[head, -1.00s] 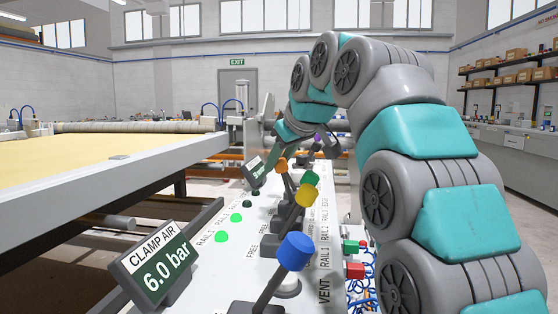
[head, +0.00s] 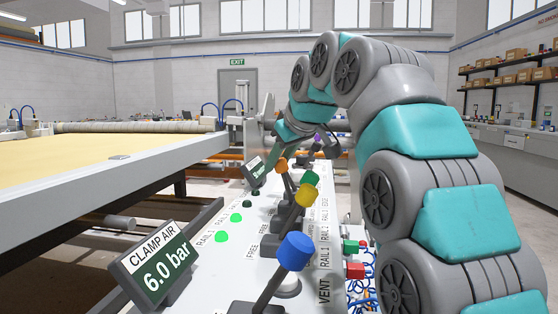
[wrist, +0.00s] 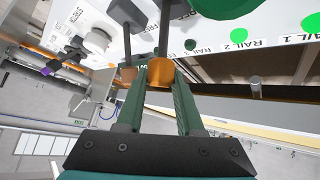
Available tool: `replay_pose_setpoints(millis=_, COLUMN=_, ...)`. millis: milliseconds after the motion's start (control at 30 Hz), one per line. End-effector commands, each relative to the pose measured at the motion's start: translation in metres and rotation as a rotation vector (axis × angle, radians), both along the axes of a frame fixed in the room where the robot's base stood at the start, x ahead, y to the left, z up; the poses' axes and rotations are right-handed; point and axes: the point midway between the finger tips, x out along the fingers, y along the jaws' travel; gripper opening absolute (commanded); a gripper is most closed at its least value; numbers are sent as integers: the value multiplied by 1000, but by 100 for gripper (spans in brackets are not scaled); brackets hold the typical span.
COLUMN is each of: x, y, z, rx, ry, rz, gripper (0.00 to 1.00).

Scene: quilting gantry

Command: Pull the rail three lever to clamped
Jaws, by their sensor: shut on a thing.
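The orange-knobbed lever (head: 281,164) stands by the dark rail 3 lamp (head: 247,201), and I take it to be the rail three lever. It leans left, toward the FREE side. In the wrist view, my gripper (wrist: 159,78) is shut with its green fingers on either side of the orange knob (wrist: 160,76). The lever's shaft runs up from the knob to the panel. In the head view, the arm reaches over the panel, and the fingers are hard to make out.
Yellow (head: 306,195), green (head: 312,178) and blue (head: 294,251) levers stand nearer and lean right. The rail 1 (head: 222,237) and rail 2 (head: 236,217) lamps are lit green. A clamp air display (head: 160,263) reads 6.0 bar. The quilting table (head: 90,170) lies left.

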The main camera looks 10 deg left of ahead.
Motion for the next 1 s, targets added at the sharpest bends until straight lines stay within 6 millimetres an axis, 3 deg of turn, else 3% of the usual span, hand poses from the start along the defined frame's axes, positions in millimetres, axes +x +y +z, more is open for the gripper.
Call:
replay_pose_setpoints(millis=367, x=0, y=-12, z=0, rx=117, ry=5, rz=0, gripper=0)
replay_pose_setpoints(millis=1000, x=3, y=-62, z=-7, rx=620, ry=38, rz=2, gripper=0)
